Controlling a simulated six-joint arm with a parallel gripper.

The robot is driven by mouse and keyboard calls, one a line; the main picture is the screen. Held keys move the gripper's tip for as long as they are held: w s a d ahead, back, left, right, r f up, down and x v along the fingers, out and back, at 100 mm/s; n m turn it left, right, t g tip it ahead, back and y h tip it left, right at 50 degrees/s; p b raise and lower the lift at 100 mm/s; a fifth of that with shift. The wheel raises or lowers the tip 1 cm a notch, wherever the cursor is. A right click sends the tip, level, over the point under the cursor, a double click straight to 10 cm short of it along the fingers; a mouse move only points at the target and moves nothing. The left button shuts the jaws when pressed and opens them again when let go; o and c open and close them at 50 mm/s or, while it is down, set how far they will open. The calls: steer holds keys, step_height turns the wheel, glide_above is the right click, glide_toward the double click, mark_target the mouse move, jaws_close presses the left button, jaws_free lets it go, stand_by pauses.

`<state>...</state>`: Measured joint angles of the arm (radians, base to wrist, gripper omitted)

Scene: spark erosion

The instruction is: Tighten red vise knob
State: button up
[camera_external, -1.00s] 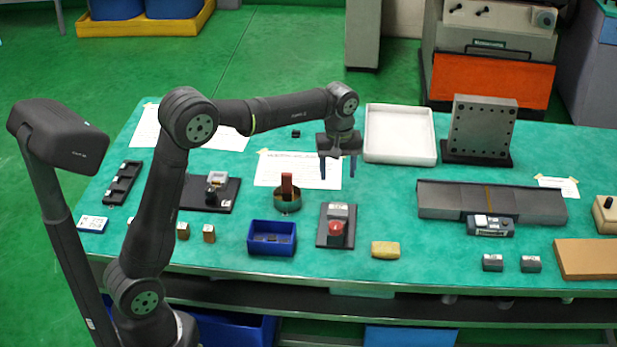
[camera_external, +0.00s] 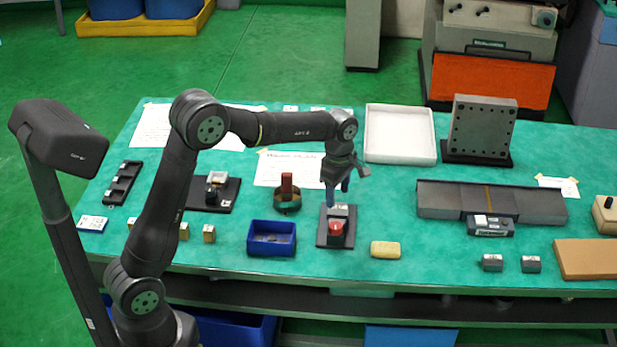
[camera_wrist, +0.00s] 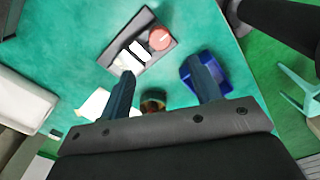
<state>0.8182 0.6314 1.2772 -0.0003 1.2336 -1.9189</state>
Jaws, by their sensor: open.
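The red vise knob (camera_external: 337,228) sits at the front of a small vise on a dark base plate (camera_external: 322,240), near the front middle of the table. In the wrist view the round red knob (camera_wrist: 159,39) lies at the end of the vise's pale metal block (camera_wrist: 134,52), ahead of the fingers. My gripper (camera_external: 338,192) is open and empty, above the rear part of the vise and pointing down. Its two blue fingers are spread in the wrist view (camera_wrist: 164,78). In the external view the fingers partly overlap the vise's rear; I cannot tell their exact height.
A yellow block (camera_external: 385,249) lies to the right. A white tray (camera_external: 400,160) is at the back.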

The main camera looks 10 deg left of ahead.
mark_target(336, 225)
step_height(336, 225, down, 12)
steer(key=shift+r, duration=0.25)
steer(key=c, duration=1)
